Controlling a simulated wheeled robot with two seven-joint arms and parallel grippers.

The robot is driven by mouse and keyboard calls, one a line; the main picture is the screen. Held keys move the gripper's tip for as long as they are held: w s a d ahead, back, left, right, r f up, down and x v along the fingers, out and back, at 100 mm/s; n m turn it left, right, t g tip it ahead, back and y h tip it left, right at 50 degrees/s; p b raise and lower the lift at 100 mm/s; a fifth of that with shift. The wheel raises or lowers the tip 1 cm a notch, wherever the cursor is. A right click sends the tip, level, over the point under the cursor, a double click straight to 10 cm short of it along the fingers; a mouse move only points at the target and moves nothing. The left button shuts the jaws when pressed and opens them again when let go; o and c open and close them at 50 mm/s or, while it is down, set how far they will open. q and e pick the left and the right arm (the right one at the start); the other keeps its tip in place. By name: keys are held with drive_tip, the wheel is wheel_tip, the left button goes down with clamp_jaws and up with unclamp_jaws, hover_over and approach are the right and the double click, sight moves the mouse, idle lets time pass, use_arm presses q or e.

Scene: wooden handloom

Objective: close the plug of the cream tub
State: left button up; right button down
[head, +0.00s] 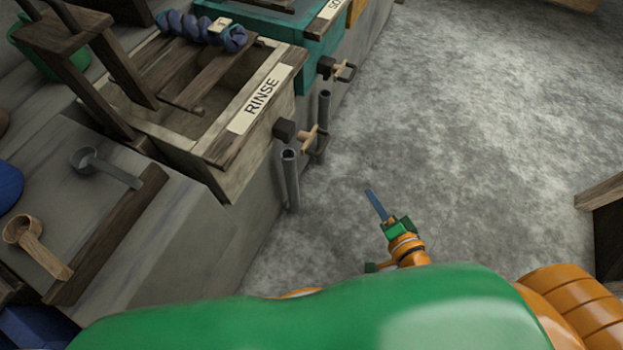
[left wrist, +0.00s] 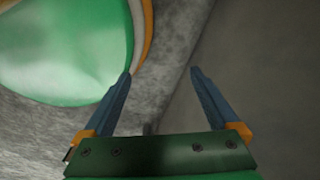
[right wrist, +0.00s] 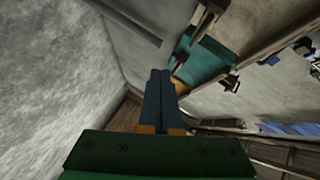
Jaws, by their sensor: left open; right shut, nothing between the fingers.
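The cream tub (head: 180,135) with the RINSE label stands left of centre in the head view. Its plug (head: 311,138), a wooden handle on a dark block (head: 284,131), sticks out from the labelled front, above a grey pipe (head: 291,180). I cannot tell how far it is turned. My right gripper (head: 371,193) is shut and empty over the floor, below and right of the plug and apart from it. Its closed fingers also show in the right wrist view (right wrist: 160,74). My left gripper (left wrist: 160,76) is open and empty in the left wrist view.
A teal tub (head: 290,45) with its own tap (head: 337,69) stands behind the cream one. Two ladles, one grey (head: 105,165) and one wooden (head: 38,245), lie on the ledge at left. Blue yarn (head: 200,30) hangs over the cream tub.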

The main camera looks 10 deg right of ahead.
use_arm(q)
drive_tip(key=f, duration=0.1)
drive_tip(key=a+f+b, duration=0.1)
drive_tip(key=w+f, duration=0.1)
drive_tip(key=f, duration=0.1)
drive_tip(key=shift+a, duration=0.25)
use_arm(e)
drive_tip(key=w+a+m+t, duration=0.1)
drive_tip(key=w+a, duration=0.2)
drive_tip(key=w, duration=0.3)
drive_tip(key=w+a+r+m, duration=0.1)
drive_tip(key=w+a+m, duration=0.1)
drive_tip(key=w, duration=0.5)
drive_tip(key=shift+a+r+t+y, duration=0.15)
drive_tip(key=shift+a+t+y, duration=0.2)
drive_tip(key=shift+a, duration=0.55)
use_arm(q)
drive_tip(key=shift+s, duration=0.25)
use_arm(e)
drive_tip(key=shift+a, duration=0.1)
